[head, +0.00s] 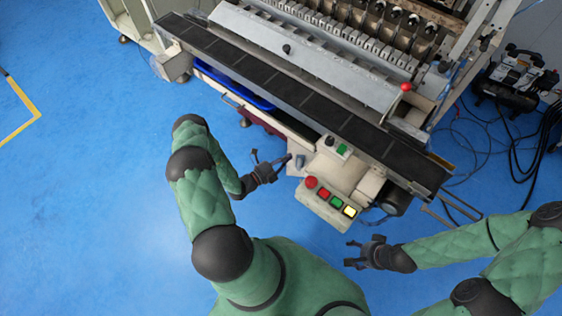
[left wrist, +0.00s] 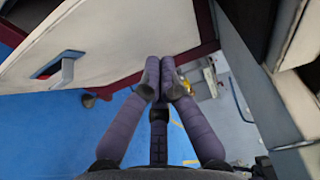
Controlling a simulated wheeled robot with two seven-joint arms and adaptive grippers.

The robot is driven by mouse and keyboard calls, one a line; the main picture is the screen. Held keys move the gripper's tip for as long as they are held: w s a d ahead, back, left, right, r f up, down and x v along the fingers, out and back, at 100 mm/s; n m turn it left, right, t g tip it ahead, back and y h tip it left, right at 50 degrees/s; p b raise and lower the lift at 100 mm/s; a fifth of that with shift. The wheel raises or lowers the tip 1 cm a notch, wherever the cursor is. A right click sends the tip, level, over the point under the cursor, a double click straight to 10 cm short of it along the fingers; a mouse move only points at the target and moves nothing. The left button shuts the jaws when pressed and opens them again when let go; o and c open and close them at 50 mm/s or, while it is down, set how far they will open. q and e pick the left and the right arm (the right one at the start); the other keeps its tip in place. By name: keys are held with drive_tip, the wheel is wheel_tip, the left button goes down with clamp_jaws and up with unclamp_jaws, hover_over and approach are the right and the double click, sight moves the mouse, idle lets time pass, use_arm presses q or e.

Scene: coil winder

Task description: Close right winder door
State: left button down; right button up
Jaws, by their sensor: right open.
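The right winder door (left wrist: 120,35) is a pale panel with a blue-grey handle (left wrist: 66,70) in the left wrist view. In the head view a small pale part with a similar handle (head: 300,161) shows beside the control box. The door looks swung out from the cabinet; its exact angle is hard to tell. Contact cannot be told. My right gripper (head: 352,254) is open and empty below the control box.
The control box (head: 332,190) with coloured buttons juts out right of my left gripper. The winder's dark belt (head: 280,80) runs above. A blue bin (head: 235,90) shows in the open cabinet below it. Blue floor is clear at the left; cables lie at the right.

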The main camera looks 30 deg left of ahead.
sight(296, 144)
use_arm(q)
drive_tip(key=shift+w+a+b, duration=0.2)
drive_tip(key=shift+w+b, duration=0.75)
drive_tip(key=shift+w, duration=3)
use_arm(e)
drive_tip(key=shift+f, duration=1.1)
